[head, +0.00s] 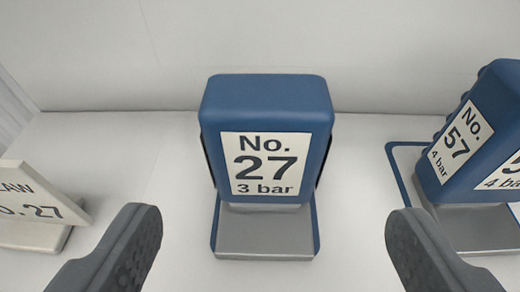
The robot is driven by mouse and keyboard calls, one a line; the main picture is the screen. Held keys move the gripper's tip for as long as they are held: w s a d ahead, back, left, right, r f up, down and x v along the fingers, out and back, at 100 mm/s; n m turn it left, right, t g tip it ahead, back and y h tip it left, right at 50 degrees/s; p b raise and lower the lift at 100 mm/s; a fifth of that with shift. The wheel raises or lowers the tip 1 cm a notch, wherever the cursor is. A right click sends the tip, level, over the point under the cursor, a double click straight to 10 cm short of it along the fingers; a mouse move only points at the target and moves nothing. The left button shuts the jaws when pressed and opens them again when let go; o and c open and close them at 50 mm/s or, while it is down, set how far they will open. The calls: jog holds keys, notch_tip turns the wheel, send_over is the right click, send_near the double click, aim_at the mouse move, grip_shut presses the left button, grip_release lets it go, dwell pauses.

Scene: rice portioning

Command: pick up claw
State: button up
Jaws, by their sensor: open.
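A blue block-shaped unit (266,92) stands upright in the middle of the head view. Its white label (265,163) reads "No. 27, 3 bar". It stands on a grey base plate (265,232) with a blue rim. Which of these is the claw is not certain; a white sign (40,205) at the left edge reads "...LAW ...o. 27", partly cut off. My gripper (270,245) is open and empty. Its dark fingers stand wide apart, one at each side of the No. 27 unit, in the foreground. They touch nothing that I can see.
A second blue unit (488,105) labelled "No. 57, 4 bar" stands turned on its own base (470,230) at the right, cut off by the edge. A pale wall (300,50) rises close behind. The pale surface between the two units is clear.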

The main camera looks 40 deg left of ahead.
aim_at(266, 170)
jog(key=shift+a+x, duration=0.2)
jog(key=shift+x, duration=3.35)
jog(key=shift+s+r, duration=0.1)
jog(key=shift+r, duration=0.05)
jog(key=c, duration=1.4)
